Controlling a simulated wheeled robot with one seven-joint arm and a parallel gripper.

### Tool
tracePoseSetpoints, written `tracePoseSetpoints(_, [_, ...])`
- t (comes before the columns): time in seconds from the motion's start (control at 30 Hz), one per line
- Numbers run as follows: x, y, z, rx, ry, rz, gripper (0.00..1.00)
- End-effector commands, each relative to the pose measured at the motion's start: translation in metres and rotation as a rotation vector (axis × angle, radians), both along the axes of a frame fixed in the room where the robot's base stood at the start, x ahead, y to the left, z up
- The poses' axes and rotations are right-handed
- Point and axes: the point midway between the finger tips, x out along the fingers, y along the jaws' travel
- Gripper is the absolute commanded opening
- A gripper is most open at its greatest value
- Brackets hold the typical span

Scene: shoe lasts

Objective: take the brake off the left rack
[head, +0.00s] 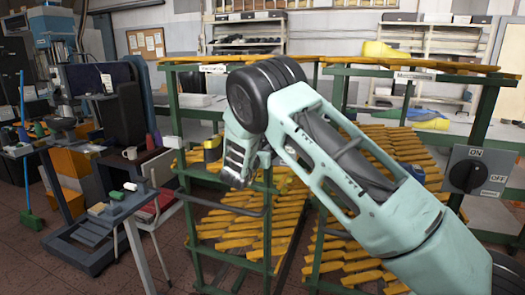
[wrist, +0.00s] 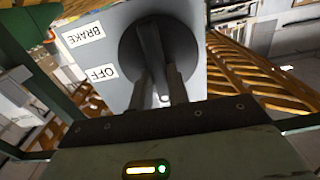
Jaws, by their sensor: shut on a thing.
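The left rack (head: 178,112) is a green frame with sloped yellow slats, standing behind my arm in the head view. In the wrist view a grey brake box (wrist: 112,52) fills the upper middle, with white labels BRAKE (wrist: 83,34) and OFF (wrist: 104,73). Its round black knob (wrist: 133,52) faces my gripper (wrist: 157,90). My two fingers are shut on the knob's raised grip, one on each side. In the head view my gripper (head: 240,165) is at the left rack's front; I cannot make out the box there. The knob's exact setting is unclear.
The right rack (head: 488,110) stands beside the left one, with a grey switch box (head: 474,172) marked ON at the right edge. A small table (head: 120,208) with blocks stands at left. Brown floor shows between.

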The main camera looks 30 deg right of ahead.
Motion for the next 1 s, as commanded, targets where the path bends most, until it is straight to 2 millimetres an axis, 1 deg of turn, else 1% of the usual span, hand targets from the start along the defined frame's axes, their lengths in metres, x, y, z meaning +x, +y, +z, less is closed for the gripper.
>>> tracePoseSetpoints(0.17, [-0.0007,-0.0007,-0.0047,0.047,-0.06,-0.001,0.0])
tracePoseSetpoints(0.37, [-0.0019,-0.0016,-0.0076,0.139,-0.18,-0.001,0.0])
tracePoseSetpoints(1.0, [-0.0064,-0.005,-0.0116,0.513,-0.659,-0.001,0.0])
